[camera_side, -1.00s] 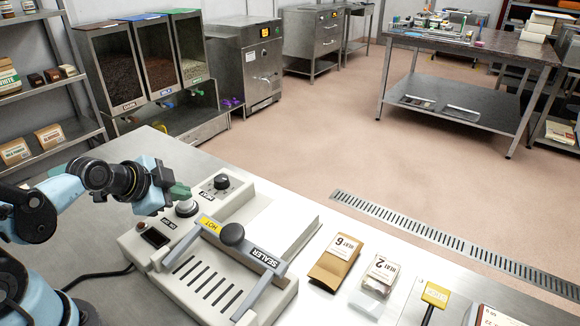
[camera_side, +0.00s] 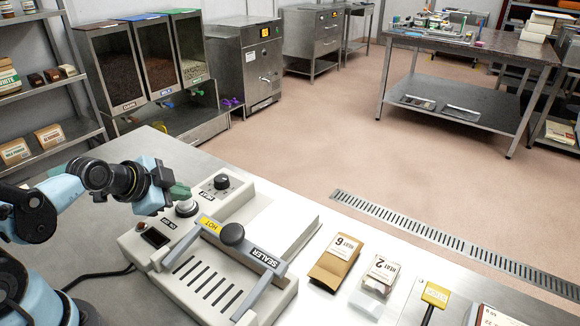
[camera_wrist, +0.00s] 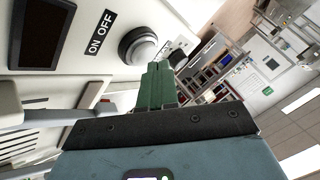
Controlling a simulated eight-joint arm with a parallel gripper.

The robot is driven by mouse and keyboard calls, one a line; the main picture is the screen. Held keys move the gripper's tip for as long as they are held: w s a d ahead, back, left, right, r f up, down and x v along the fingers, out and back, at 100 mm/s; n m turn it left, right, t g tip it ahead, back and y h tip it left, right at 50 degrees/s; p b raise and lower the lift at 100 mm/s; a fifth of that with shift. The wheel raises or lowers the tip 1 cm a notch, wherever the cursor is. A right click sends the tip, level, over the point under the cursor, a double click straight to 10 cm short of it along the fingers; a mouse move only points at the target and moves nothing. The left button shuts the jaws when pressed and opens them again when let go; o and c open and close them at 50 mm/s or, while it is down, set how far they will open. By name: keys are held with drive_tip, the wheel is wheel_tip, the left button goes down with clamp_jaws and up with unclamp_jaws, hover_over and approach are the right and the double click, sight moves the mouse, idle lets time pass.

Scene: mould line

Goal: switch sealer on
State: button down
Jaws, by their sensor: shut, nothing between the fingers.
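The sealer (camera_side: 225,265) stands on the steel bench, a pale machine with a grey lever arm, a slotted plate and a black knob. Its silver ON OFF switch knob (camera_side: 187,208) is at the back left of its panel, and it also shows in the wrist view (camera_wrist: 138,47) beside the ON OFF label. My gripper (camera_side: 180,191) has green fingers that are shut and empty. The fingertips are right at the switch knob, and they show just below it in the wrist view (camera_wrist: 155,70). I cannot tell whether they touch it.
A black heat dial (camera_side: 221,182) sits to the right of the switch, and a dark display (camera_side: 154,237) to its left. A brown packet (camera_side: 335,262) and a white packet (camera_side: 379,274) lie right of the sealer. A power cord (camera_side: 95,277) runs along the bench.

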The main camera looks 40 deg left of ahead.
sight(182, 206)
drive_tip(key=shift+f, duration=0.45)
idle(0.3)
drive_tip(key=shift+r, duration=0.55)
drive_tip(key=shift+r, duration=2.9)
